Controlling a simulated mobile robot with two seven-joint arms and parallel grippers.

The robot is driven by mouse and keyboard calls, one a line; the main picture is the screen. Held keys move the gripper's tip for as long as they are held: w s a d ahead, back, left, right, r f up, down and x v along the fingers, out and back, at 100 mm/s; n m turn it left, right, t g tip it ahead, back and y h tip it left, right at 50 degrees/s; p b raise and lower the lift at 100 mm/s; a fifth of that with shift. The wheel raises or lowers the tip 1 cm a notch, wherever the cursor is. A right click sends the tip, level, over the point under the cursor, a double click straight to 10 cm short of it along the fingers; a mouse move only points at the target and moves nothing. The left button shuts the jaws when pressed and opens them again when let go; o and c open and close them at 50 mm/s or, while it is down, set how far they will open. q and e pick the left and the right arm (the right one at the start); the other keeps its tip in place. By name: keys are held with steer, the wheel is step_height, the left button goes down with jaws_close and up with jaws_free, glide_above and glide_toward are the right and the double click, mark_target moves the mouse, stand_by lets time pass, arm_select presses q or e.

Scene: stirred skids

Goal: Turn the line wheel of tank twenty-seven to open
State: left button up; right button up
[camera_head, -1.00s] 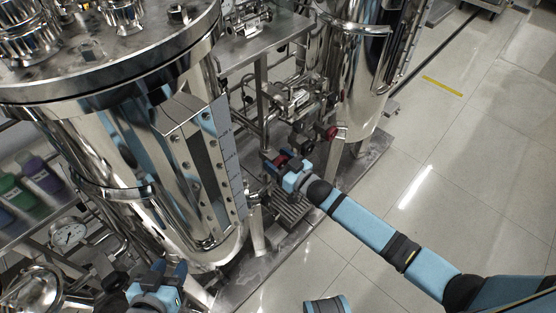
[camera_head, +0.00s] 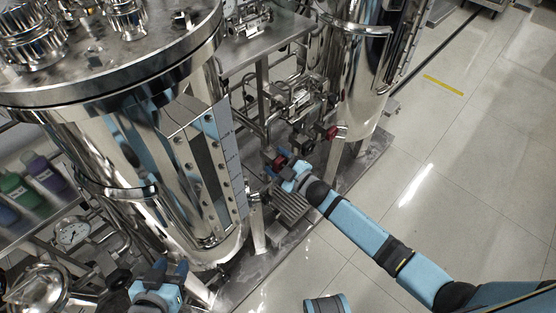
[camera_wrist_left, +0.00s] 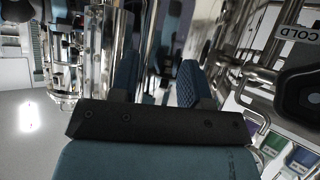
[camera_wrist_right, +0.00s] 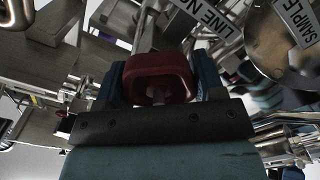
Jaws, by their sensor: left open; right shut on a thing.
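A dark red line wheel (camera_wrist_right: 160,78) sits between the two fingers of my right gripper (camera_wrist_right: 160,85) in the right wrist view. The right gripper is shut on it. In the head view, this gripper (camera_head: 277,161) is low beside the front tank, and the wheel is mostly hidden by it. A plate beginning "LINE N" (camera_wrist_right: 198,22) is partly visible above the wheel. The large steel tank (camera_head: 150,150) stands at left; I cannot read a tank number. My left gripper (camera_head: 168,272) is open and empty at lower left; its fingers also show apart in the left wrist view (camera_wrist_left: 158,80).
Another red wheel (camera_head: 330,132) is near the second tank (camera_head: 355,75). A "SAMPLE" plate (camera_wrist_right: 300,20) is beside the line plate. A gauge (camera_head: 72,233), pipes and coloured bottles (camera_head: 42,175) are at left. The tiled floor (camera_head: 470,190) at right is clear.

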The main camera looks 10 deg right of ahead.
steer(key=n, duration=0.3)
steer(key=shift+s+f+n+b, duration=0.1)
steer(key=shift+f+n+b, duration=0.05)
steer(key=shift+n+b, duration=0.2)
steer(key=shift+f+n+b, duration=0.1)
steer(key=shift+n+b, duration=0.3)
steer(key=shift+n, duration=1.45)
steer(key=shift+a, duration=0.1)
steer(key=o, duration=0.9)
steer(key=shift+s, duration=0.1)
steer(key=p+v, duration=0.1)
steer(key=v, duration=1.2)
steer(key=shift+s+d, duration=0.2)
steer(key=shift+d, duration=0.1)
